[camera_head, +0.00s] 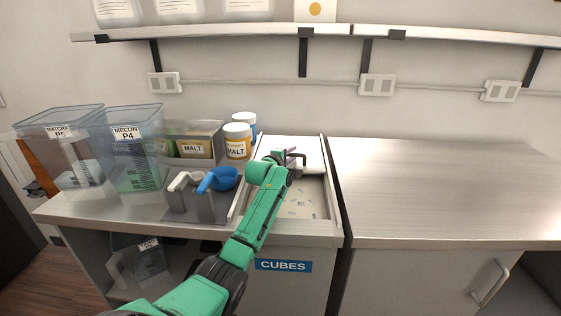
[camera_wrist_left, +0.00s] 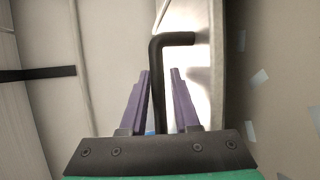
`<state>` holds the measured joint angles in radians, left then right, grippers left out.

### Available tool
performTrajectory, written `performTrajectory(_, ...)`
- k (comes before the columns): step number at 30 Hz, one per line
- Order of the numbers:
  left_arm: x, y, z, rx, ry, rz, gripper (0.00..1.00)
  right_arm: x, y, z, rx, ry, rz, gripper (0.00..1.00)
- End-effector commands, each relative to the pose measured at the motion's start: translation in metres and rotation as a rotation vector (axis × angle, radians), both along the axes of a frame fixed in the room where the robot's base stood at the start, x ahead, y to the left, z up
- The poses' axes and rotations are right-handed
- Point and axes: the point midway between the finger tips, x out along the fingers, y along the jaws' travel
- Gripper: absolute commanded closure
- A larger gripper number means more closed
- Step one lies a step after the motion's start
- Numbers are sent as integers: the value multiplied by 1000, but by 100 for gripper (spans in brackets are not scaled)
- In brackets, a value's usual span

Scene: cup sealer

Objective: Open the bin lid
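The bin labelled CUBES (camera_head: 283,265) is set in the counter. Its top is uncovered at the front, and pale cubes (camera_head: 302,207) show inside. The pale lid (camera_head: 312,148) is at the back of the opening; its exact tilt is hard to tell. My left gripper (camera_head: 294,158) is at the lid, over the back of the bin. In the left wrist view, the dark lid handle (camera_wrist_left: 157,80) runs between my two purple fingers (camera_wrist_left: 161,72). It lies close to the left finger, with a gap to the right one. My right gripper is out of view.
Left of the bin stand a blue scoop (camera_head: 222,179), a white scoop (camera_head: 184,180), malt jars (camera_head: 237,141) and clear tubs (camera_head: 130,150). The right counter (camera_head: 440,190) is bare. A wall shelf (camera_head: 220,32) runs above.

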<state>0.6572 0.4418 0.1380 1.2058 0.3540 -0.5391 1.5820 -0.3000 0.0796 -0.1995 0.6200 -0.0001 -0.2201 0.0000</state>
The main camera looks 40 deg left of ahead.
Motion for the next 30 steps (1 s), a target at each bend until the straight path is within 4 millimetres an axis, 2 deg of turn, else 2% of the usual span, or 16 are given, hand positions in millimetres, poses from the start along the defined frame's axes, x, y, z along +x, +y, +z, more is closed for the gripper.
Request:
performTrajectory(11, -51, -13, 8, 1, 0, 1, 70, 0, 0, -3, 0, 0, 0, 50)
performTrajectory(21, -116, -29, 19, 0, 0, 1, 70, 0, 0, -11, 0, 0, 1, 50)
performTrajectory(25, -127, -32, 22, 0, 1, 2, 70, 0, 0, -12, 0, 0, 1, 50)
performTrajectory(30, -128, -32, 23, 1, 2, 2, 70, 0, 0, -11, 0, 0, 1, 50)
